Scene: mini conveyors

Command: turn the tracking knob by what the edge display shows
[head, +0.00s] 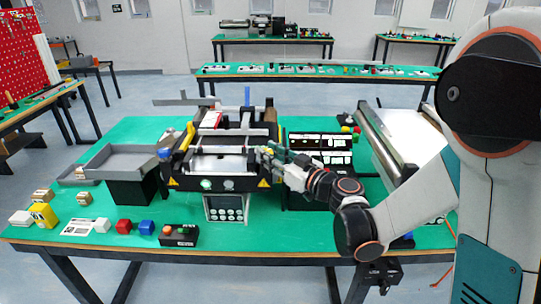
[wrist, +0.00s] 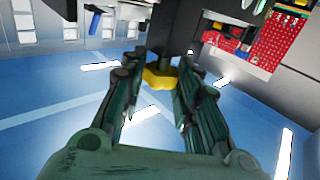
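The yellow lobed knob (wrist: 160,74) shows in the wrist view, at the fingertips on a dark housing. I take it to be the tracking knob; in the head view I cannot make it out behind my gripper. My gripper (wrist: 162,66) is open, with one green finger on each side of the knob; I cannot tell whether they touch it. In the head view my gripper (head: 268,155) is at the right side of the mini conveyor (head: 222,163). A black display panel (head: 320,141) stands right of the conveyor; its readings are too small to read, and I cannot tell whether it is the edge display.
A grey tray (head: 120,157) lies left of the conveyor. A second conveyor (head: 395,130) stands at the right.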

